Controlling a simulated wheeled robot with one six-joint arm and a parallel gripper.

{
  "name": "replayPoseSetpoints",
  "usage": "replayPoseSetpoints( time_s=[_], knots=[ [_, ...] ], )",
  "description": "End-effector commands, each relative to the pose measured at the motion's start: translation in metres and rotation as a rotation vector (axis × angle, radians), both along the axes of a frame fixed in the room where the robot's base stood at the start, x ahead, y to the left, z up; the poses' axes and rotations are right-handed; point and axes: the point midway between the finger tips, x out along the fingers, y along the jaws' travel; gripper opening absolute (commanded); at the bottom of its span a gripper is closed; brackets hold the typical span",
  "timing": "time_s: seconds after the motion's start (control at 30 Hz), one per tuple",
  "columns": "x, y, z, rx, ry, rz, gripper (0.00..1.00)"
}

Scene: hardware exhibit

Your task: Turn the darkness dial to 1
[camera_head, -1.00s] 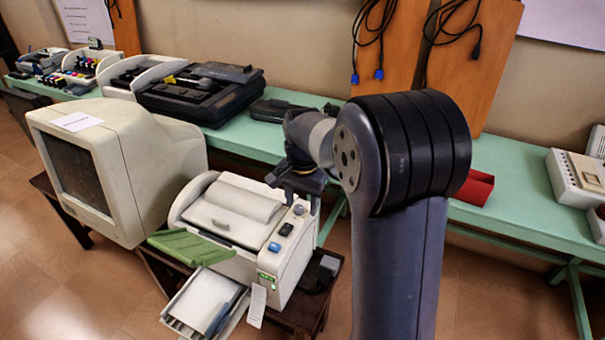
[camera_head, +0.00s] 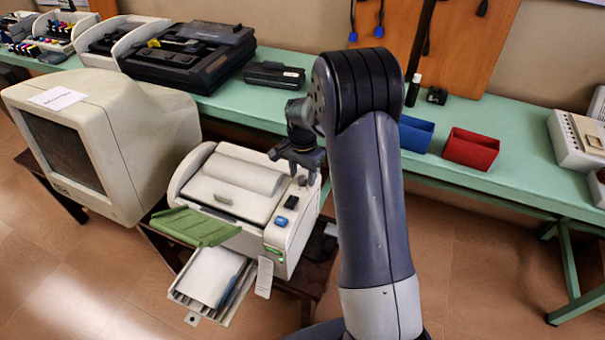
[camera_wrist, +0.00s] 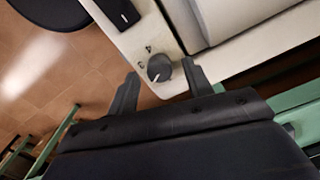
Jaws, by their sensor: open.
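The darkness dial (camera_wrist: 159,68) is a small dark round knob with a light pointer mark, on the white top corner of the copier-like machine (camera_head: 227,190). The mark faces lower left in the wrist view. Small printed characters (camera_wrist: 145,57) stand beside the dial, too small to read surely. My gripper (camera_wrist: 160,71) is open, with one finger on each side of the dial; I cannot tell whether they touch it. In the head view my gripper (camera_head: 297,160) hangs over the machine's back right corner and the dial is hard to make out.
A black switch (camera_head: 291,202) and a blue button (camera_head: 281,221) lie on the same panel. A bulky beige monitor (camera_head: 105,140) stands close on the left. The green bench (camera_head: 480,115) behind holds red (camera_head: 471,149) and blue (camera_head: 416,134) bins.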

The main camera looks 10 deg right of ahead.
Motion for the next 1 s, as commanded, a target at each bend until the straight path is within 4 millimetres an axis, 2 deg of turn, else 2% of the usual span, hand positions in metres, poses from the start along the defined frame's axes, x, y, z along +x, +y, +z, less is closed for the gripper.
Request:
replayPoseSetpoints(
  time_s=[0.13,0.4,0.93,1.0],
  knots=[
    [-0.0003,0.0000,-0.0080,-0.001,0.001,0.000,0.48],
    [-0.0001,0.0000,-0.0087,0.000,0.000,0.000,0.48],
    [-0.0001,0.0000,-0.0084,0.000,0.000,0.000,0.04],
    [-0.0001,0.0001,-0.0083,0.000,0.000,0.001,0.04]
  ],
)
